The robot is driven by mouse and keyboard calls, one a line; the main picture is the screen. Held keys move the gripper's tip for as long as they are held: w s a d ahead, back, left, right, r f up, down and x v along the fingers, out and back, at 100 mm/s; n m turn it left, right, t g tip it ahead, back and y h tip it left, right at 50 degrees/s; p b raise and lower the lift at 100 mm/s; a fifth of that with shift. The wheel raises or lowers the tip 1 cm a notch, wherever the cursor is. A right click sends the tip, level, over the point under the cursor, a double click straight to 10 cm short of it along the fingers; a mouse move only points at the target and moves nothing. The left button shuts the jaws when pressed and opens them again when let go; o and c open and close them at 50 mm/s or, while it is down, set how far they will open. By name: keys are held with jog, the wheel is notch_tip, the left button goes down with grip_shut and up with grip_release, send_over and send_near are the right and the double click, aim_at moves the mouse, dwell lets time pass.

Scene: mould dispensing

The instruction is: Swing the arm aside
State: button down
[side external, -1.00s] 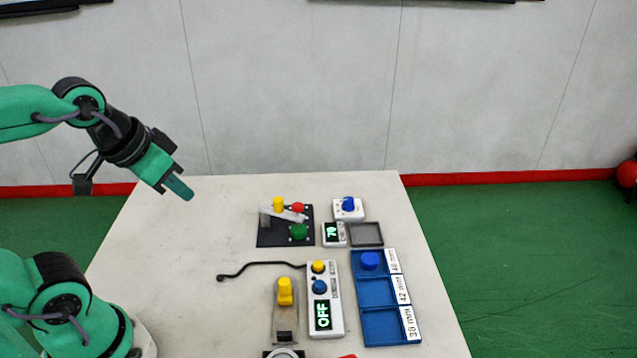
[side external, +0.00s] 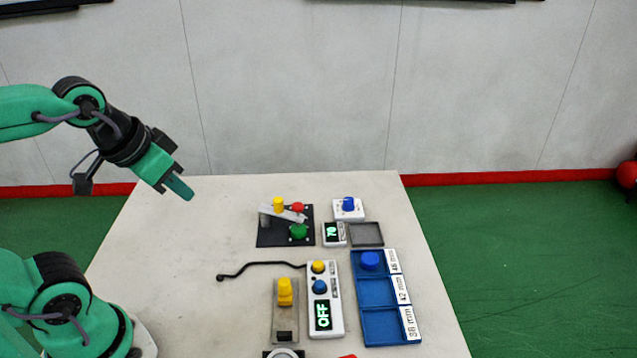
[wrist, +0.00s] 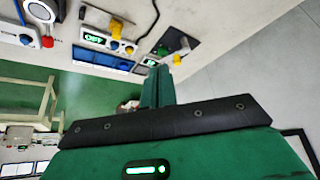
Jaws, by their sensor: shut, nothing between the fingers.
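My gripper (side external: 179,188) is shut and empty. It is held in the air at the left, above the far left part of the table and apart from everything on it. In the wrist view its closed fingers (wrist: 157,87) point toward the row of devices. The black mould plate (side external: 284,240) with yellow, red and green knobs stands at the back middle of the table. A white box with a display reading OFF (side external: 325,318) has a yellow and a blue knob. A grey stand with a yellow knob (side external: 285,292) is left of it.
A blue tray (side external: 378,325) with labelled compartments lies at the right, a blue round piece (side external: 370,261) in its back one. A small display reading 70 (side external: 333,234) and a white box with a blue knob (side external: 348,209) stand behind. The table's left part (side external: 180,260) is mostly clear.

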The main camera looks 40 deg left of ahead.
jog(key=c, duration=2.1)
grip_release()
jog(key=o, duration=0.6)
jog(key=shift+w, duration=0.1)
jog(key=shift+c, duration=0.2)
jog(key=n+g, duration=0.5)
jog(key=n, duration=0.1)
send_over(278, 199)
jog(key=f, duration=0.9)
jog(key=shift+s+d+f, duration=0.1)
jog(key=shift+s+f, duration=0.2)
jog(key=shift+w+f+n+g, duration=0.25)
jog(key=shift+f+n+g, duration=0.05)
jog(key=shift+f, duration=0.05)
jog(key=shift+f, duration=0.1)
jog(key=shift+f, duration=3.8)
